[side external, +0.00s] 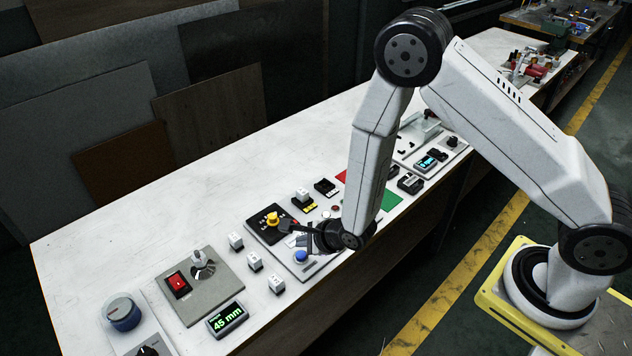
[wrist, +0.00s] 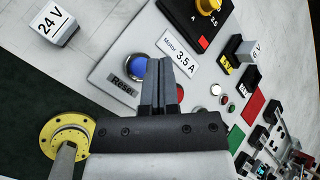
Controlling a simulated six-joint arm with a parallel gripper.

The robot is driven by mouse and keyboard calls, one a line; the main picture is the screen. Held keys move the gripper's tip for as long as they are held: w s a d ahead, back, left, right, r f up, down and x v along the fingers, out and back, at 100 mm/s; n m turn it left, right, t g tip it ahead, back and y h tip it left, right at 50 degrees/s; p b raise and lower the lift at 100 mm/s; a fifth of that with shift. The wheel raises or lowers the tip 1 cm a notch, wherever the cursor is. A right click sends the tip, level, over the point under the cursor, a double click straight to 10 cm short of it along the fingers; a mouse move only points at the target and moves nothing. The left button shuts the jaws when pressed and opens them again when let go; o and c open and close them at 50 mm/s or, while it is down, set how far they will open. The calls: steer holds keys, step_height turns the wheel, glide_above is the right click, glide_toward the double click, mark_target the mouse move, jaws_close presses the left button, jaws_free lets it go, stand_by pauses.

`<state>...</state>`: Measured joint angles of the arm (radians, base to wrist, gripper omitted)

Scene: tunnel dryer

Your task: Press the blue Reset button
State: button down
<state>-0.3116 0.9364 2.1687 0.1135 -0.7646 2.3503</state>
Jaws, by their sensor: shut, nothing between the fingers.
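The blue Reset button (side external: 301,256) is a round cap in a metal ring on a white panel (side external: 318,268). In the wrist view the button (wrist: 136,66) shows just left of my fingers, with the "Reset" label (wrist: 122,88) beneath it, its last letters covered. My gripper (side external: 290,229) is shut and empty. In the side view its fingers are over the panel, between the yellow knob (side external: 272,219) and the button. In the wrist view the fingertips (wrist: 162,66) overlap the panel beside the button. I cannot tell how high they are above it.
A "Motor 3.5 A" label (wrist: 178,54) is right of the button. White blocks, one marked 24 V (wrist: 55,24), stand nearby. A grey plate (side external: 215,290) with a red switch and a "45 mm" display (side external: 227,319) lie left. The bench's rear strip is clear.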

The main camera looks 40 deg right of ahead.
mark_target(304, 255)
steer(key=shift+f, duration=0.75)
steer(key=shift+f, duration=0.1)
stand_by(1.6)
steer(key=shift+f, duration=0.3)
steer(key=shift+f, duration=0.4)
stand_by(0.9)
steer(key=shift+r, duration=0.1)
stand_by(0.4)
steer(key=shift+r, duration=0.7)
steer(key=shift+r, duration=0.2)
steer(key=shift+r, duration=2.35)
steer(key=shift+d, duration=0.1)
